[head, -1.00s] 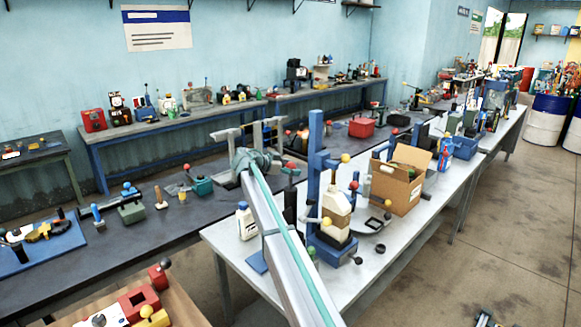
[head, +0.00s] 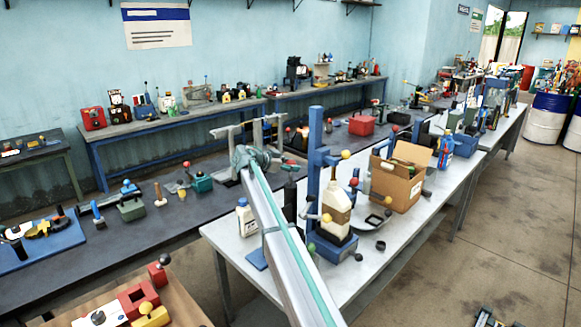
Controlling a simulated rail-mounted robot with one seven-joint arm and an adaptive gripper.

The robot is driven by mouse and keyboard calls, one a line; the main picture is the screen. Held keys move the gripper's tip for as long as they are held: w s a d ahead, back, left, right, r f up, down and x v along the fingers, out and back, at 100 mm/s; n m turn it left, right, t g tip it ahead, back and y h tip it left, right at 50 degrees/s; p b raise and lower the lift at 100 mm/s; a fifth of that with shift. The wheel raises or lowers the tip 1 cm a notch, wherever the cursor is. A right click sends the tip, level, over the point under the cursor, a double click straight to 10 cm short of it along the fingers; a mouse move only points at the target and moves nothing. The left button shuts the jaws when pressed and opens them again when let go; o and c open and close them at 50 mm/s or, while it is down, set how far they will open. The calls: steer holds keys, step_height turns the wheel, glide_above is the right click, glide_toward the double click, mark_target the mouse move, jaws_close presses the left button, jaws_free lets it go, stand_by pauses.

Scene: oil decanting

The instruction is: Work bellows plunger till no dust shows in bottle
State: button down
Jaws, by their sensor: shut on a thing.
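A cream bottle (head: 337,208) stands upright at the foot of a blue column stand (head: 316,150) on the near light table. Its lower part looks darker; at this size I cannot tell whether dust shows in it. Yellow and red ball knobs sit around the stand. I cannot make out which part is the bellows plunger. My arm rises from the bottom edge to a teal joint left of the stand and covers part of the table.
A white bottle (head: 246,218) stands left of my arm. An open cardboard box (head: 397,184) and a small black ring (head: 380,246) lie right of the stand. A dark workbench (head: 60,262) with tools runs behind. Open floor lies to the right.

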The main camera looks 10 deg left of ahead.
mark_target(290, 185)
step_height(290, 185, down, 5)
steer(key=b, duration=0.6)
steer(key=shift+s, duration=0.1)
steer(key=c, duration=0.6)
jaws_free()
steer(key=shift+f, duration=0.1)
steer(key=shift+s+a+r, duration=0.1)
steer(key=shift+a+r, duration=0.05)
steer(key=shift+r, duration=0.1)
steer(key=v, duration=1.1)
steer(key=shift+s, duration=0.2)
steer(key=shift+a+r, duration=0.1)
